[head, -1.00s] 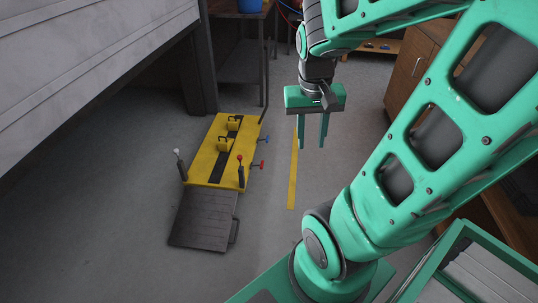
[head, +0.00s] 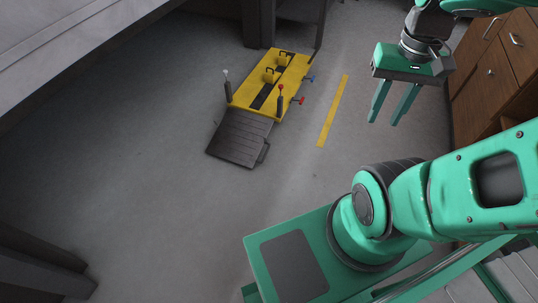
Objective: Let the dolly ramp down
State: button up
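The yellow dolly (head: 240,97) stands on the floor at upper middle in the head view. Its dark grey ramp (head: 239,138) extends from the dolly's near end and slopes toward the floor; I cannot tell whether its near edge touches the floor. A red-knobbed lever (head: 280,98) and a white-knobbed lever (head: 227,88) stand upright at the near corners. A red handle (head: 297,101) and a blue handle (head: 308,79) stick out on the right side. My gripper (head: 383,112) is open and empty, pointing down, right of the dolly and well apart from it.
A yellow floor stripe (head: 333,111) lies between the dolly and my gripper. A wooden drawer cabinet (head: 490,75) stands at the right. A large grey panel (head: 60,50) overhangs the upper left. The floor left of and in front of the dolly is clear.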

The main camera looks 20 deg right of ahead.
aim_at(240, 137)
jog(key=z, duration=0.15)
jog(key=i, duration=1.35)
jog(key=u, duration=0.4)
